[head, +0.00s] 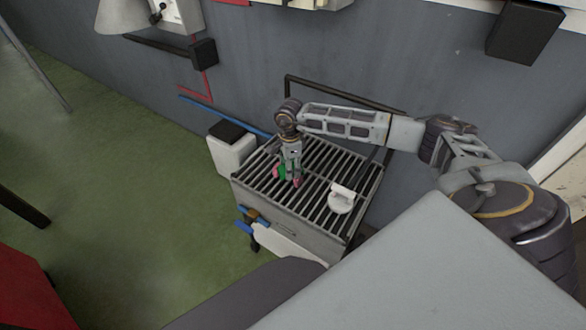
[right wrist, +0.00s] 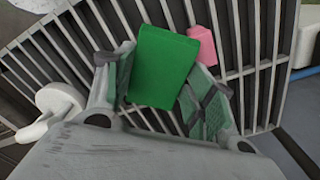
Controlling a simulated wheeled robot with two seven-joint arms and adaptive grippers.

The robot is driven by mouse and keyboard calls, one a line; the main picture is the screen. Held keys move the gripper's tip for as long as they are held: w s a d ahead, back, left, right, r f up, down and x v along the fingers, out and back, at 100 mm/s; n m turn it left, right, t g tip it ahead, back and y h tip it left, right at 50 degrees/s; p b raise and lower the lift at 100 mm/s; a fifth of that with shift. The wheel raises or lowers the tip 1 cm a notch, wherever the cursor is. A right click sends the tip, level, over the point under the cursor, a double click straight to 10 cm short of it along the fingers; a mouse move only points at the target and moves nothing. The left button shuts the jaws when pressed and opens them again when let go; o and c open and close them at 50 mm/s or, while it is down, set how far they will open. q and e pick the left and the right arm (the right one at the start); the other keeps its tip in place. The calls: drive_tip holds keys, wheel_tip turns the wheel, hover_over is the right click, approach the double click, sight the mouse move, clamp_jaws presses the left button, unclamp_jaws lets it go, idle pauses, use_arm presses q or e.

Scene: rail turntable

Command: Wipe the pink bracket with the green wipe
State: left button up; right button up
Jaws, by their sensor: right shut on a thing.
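My right gripper (head: 291,174) is low over a slatted metal grate, its arm coming in from the right. It is shut on the green wipe (right wrist: 160,66), a flat green block between the two fingers in the right wrist view. The wipe also shows as a small green patch (head: 278,171) beside the fingers in the head view. The pink bracket (right wrist: 202,44) is on the grate just past the wipe, partly hidden by it. In the head view the bracket (head: 297,182) is a small pink spot by the fingertips. I cannot tell whether wipe and bracket touch. My left gripper is out of view.
The grate (head: 322,221) tops a grey box against a grey wall. A white fixture (head: 341,199) sits on the grate right of my gripper. A white container with a dark lid (head: 231,155) stands left of the box. Green floor lies open at left.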

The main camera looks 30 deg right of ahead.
sight(282, 165)
drive_tip(key=shift+w+a+b, duration=0.35)
drive_tip(key=shift+w+a, duration=0.05)
drive_tip(key=shift+w, duration=0.4)
drive_tip(key=shift+w+a+b, duration=0.35)
drive_tip(key=shift+w+a, duration=0.05)
drive_tip(key=shift+w, duration=0.4)
drive_tip(key=shift+r, duration=0.1)
drive_tip(key=shift+r+p, duration=2.25)
drive_tip(key=shift+r, duration=1.75)
drive_tip(key=shift+n, duration=0.4)
